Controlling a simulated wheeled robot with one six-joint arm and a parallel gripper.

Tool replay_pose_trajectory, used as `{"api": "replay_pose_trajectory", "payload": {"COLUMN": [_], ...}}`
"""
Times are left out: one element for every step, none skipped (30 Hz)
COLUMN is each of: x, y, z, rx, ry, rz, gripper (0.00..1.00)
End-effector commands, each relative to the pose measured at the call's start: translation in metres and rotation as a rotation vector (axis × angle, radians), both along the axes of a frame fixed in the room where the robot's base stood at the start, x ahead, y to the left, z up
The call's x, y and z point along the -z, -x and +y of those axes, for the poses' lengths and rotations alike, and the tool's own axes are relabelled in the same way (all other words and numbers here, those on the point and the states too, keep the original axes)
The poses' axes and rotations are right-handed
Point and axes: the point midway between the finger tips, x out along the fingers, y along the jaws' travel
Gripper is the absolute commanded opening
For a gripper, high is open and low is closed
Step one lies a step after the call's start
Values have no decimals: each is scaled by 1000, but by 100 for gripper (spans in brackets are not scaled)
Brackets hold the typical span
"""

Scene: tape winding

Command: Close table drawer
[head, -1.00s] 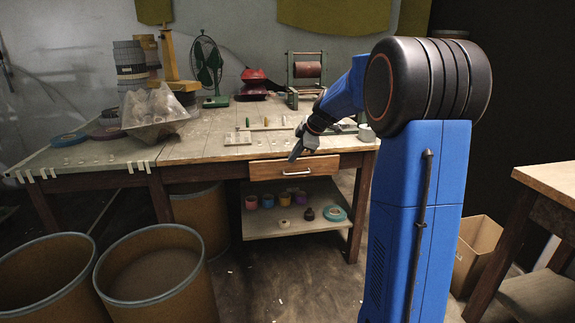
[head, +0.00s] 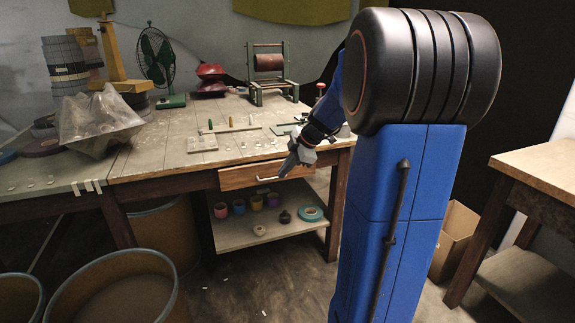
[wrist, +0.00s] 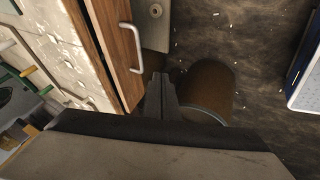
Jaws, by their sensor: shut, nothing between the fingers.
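The table drawer (head: 238,178) has a wooden front with a pale bar handle (head: 268,179), under the worktable's front edge. In the wrist view the drawer front (wrist: 112,42) and its metal handle (wrist: 131,48) are at upper left. How far the drawer stands out from the table is hard to tell. My gripper (head: 287,171) is shut and empty, pointing down in front of the drawer front, right of the handle. In the wrist view my gripper (wrist: 160,82) shows its dark fingers together just beyond the handle end. I cannot tell whether they touch the drawer.
The worktable (head: 150,165) carries a fan, a red scale and a winding device. A shelf (head: 245,236) below the drawer holds several tape rolls. Round bins (head: 120,290) stand at left. A cardboard box (head: 455,240) and another table (head: 545,165) stand at right. Open floor lies between.

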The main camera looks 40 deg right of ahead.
Motion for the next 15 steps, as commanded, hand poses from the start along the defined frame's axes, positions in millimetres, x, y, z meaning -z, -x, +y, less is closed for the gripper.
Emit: {"api": "replay_pose_trajectory", "payload": {"x": [8,13,19,23,28,34,38,42,44,44,44,45,46,46,47], "y": [-5,-8,-11,-14,-17,-20,-23,-25,-31,-35,-39,-44,-47,-50,-53], "z": [2,4,5,7,8,9,10,12,10,9,7,6,5,4,3], "rx": [-2,-2,-1,-1,-2,-1,-1,-1,0,0,0,1,1,1,1], "ry": [-1,-1,-1,-1,-2,-1,0,-2,0,0,0,1,1,1,1], "rz": [1,1,1,1,2,1,2,2,0,-1,-1,0,0,-1,-1], "gripper": [0,0,0,0,0,0,0,0,0,0,0,0,0,0,0]}}
